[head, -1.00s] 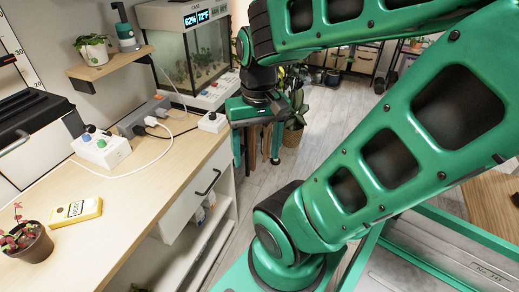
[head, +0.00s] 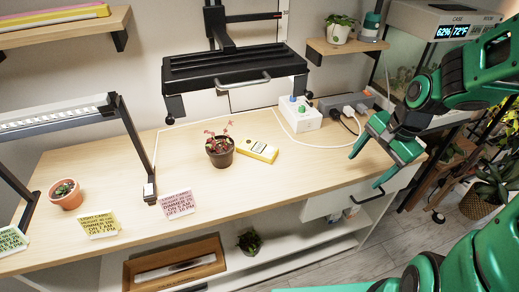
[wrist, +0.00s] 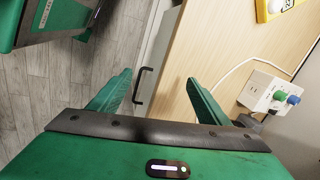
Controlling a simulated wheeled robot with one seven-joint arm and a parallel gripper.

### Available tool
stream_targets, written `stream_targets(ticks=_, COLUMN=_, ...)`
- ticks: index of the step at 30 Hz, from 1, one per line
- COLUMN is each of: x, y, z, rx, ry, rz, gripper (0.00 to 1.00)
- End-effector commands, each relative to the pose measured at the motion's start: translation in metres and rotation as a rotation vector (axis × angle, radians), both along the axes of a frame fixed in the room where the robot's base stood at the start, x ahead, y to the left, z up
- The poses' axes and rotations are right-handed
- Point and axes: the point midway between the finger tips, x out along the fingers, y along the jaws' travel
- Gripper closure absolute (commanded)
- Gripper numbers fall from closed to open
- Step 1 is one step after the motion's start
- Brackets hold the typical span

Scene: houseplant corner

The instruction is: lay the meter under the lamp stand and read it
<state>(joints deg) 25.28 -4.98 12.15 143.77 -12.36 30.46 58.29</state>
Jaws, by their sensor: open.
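The meter is a yellow block with a pale label (head: 258,150), lying flat on the desk just right of a potted red plant. Its corner shows at the top right of the wrist view (wrist: 276,9). A lamp stand with a silver light bar (head: 50,115) on dark legs stands on the left of the desk. A black lamp-like fixture with a handle (head: 235,66) is at the back middle; I cannot tell which one is meant. My gripper (head: 364,171) is open and empty near the desk's right end, apart from the meter; its spread fingers also show in the wrist view (wrist: 160,78).
The potted red plant (head: 220,150) is close to the meter. A white socket box (head: 300,115) with knobs and cables is behind it. Small cards (head: 178,203) and a terracotta pot (head: 66,194) stand along the front left.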

Motion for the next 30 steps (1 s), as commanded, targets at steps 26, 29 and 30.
stream_targets(ticks=26, x=0.127, y=0.218, z=-0.012, rx=0.924, ry=0.2, rz=-0.783, gripper=0.3)
stream_targets(ticks=29, x=0.132, y=0.228, z=-0.021, rx=0.923, ry=0.199, rz=-0.783, gripper=0.3)
stream_targets(ticks=30, x=0.134, y=0.231, z=-0.024, rx=0.922, ry=0.199, rz=-0.782, gripper=0.3)
